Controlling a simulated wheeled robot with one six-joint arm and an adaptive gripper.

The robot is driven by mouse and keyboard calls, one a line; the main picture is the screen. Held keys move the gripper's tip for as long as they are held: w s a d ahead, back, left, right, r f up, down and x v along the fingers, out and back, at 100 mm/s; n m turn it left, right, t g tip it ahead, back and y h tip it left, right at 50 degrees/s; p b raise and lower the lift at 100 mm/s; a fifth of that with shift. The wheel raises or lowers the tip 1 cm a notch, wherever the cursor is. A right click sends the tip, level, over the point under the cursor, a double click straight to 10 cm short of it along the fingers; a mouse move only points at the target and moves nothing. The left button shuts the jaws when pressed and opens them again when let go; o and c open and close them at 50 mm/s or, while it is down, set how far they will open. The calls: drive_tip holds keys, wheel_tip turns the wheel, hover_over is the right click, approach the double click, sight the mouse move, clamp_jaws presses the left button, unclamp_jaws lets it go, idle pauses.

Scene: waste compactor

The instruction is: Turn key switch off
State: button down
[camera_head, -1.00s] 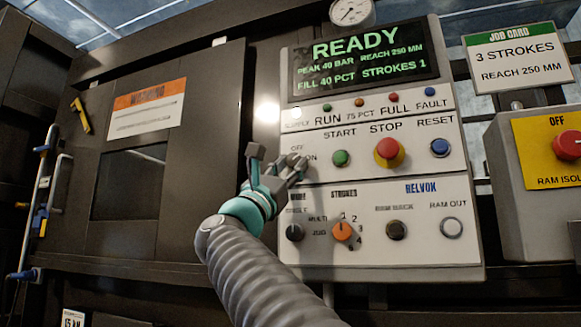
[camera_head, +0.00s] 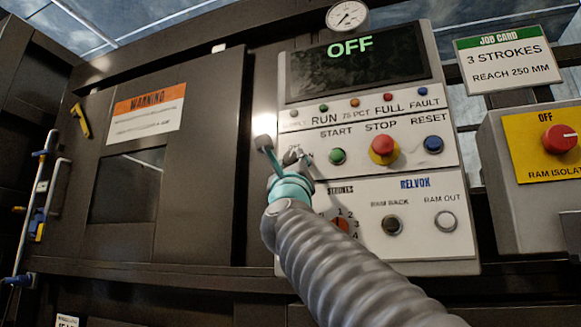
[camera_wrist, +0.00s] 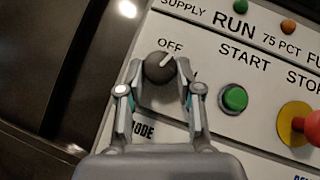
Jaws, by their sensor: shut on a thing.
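The key switch (camera_wrist: 159,67) is a dark round knob with a pale pointer line, on the pale panel's left side in the wrist view. Its line slants up and right, and the OFF label stands just above it. My gripper (camera_wrist: 158,80) is shut on the knob, one finger on each side. In the head view my gripper (camera_head: 278,151) is at the panel's left edge and hides most of the knob. The display (camera_head: 358,62) reads OFF in green, and the supply lamp (camera_head: 294,114) looks dull.
Right of the knob are the green START button (camera_head: 337,156), the red STOP button (camera_head: 384,148) and the blue RESET button (camera_head: 433,144). A red ram isolator knob (camera_head: 560,139) is at far right. A dark door with a warning sign (camera_head: 146,112) is at left.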

drive_tip(key=n+y, duration=0.1)
drive_tip(key=n, duration=0.1)
drive_tip(key=n+g+y+p, duration=0.1)
drive_tip(key=n+y, duration=0.1)
drive_tip(key=n+y+p, duration=0.1)
drive_tip(key=y, duration=0.1)
drive_tip(key=shift+s+d+r+n+g, duration=0.1)
drive_tip(key=shift+d+r+n+g, duration=0.2)
drive_tip(key=shift+n+g, duration=0.1)
drive_tip(key=shift+n+g+y+p, duration=0.55)
drive_tip(key=shift+n+y, duration=0.25)
drive_tip(key=shift+n, duration=0.4)
drive_tip(key=c, duration=0.8)
unclamp_jaws()
drive_tip(key=shift+f, duration=0.1)
drive_tip(key=shift+o, duration=0.2)
drive_tip(key=shift+s, duration=0.1)
drive_tip(key=v, duration=1.1)
drive_tip(key=shift+s+f, duration=0.15)
drive_tip(key=shift+s, duration=0.2)
drive_tip(key=shift+d+n, duration=0.1)
drive_tip(key=shift+n, duration=0.3)
